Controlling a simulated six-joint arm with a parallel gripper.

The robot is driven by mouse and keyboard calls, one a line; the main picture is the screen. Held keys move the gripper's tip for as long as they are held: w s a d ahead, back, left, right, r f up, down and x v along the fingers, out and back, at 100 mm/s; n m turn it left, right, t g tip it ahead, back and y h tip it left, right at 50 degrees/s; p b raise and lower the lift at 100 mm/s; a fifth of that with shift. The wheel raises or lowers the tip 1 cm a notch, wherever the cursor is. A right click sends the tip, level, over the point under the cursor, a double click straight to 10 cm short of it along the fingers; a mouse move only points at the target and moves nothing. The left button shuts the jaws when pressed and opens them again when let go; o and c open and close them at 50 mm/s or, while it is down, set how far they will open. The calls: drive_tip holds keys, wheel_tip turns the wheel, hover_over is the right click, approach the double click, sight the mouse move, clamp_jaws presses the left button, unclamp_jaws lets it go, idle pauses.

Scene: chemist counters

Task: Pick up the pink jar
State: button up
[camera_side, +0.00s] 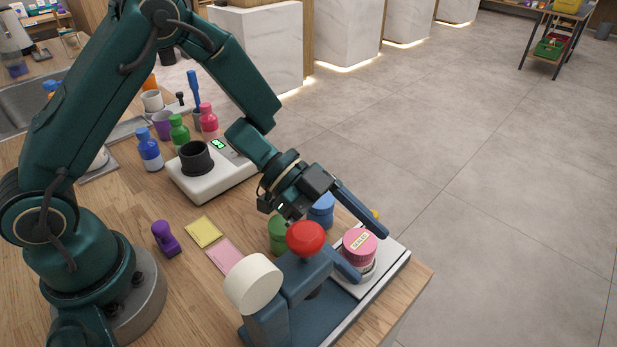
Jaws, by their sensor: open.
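The pink jar (360,248) has a pink lid with a pale label on top. It stands upright on the white tray (393,263) near the right corner of the counter. My gripper (366,250) is open, with one dark blue finger on the far side of the jar and the other on its near left side. The fingers are around the jar; I cannot tell whether they touch it. The lower part of the jar is partly hidden by the near finger.
A blue press-like device with a red knob (306,238) and a cream knob (253,284) stands just left of the jar. A green jar (278,236) and a blue jar (321,211) stand behind. A scale (205,183) and several bottles are farther back. The counter edge is close on the right.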

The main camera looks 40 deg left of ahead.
sight(361, 241)
drive_tip(key=shift+d, duration=0.1)
clamp_jaws()
idle(0.3)
drive_tip(key=shift+r, duration=0.95)
wheel_tip(361, 241, up, 2)
drive_tip(key=shift+w+r, duration=0.1)
drive_tip(key=shift+r, duration=0.05)
drive_tip(key=a+r+n+t+y, duration=0.4)
drive_tip(key=a+r+n, duration=0.2)
drive_tip(key=a+r, duration=0.2)
drive_tip(key=a+r+n+t+y, duration=0.4)
drive_tip(key=a+r, duration=0.4)
drive_tip(key=a, duration=0.5)
drive_tip(key=shift+r+n+t, duration=0.35)
drive_tip(key=shift+n+t, duration=0.25)
drive_tip(key=shift+n, duration=0.5)
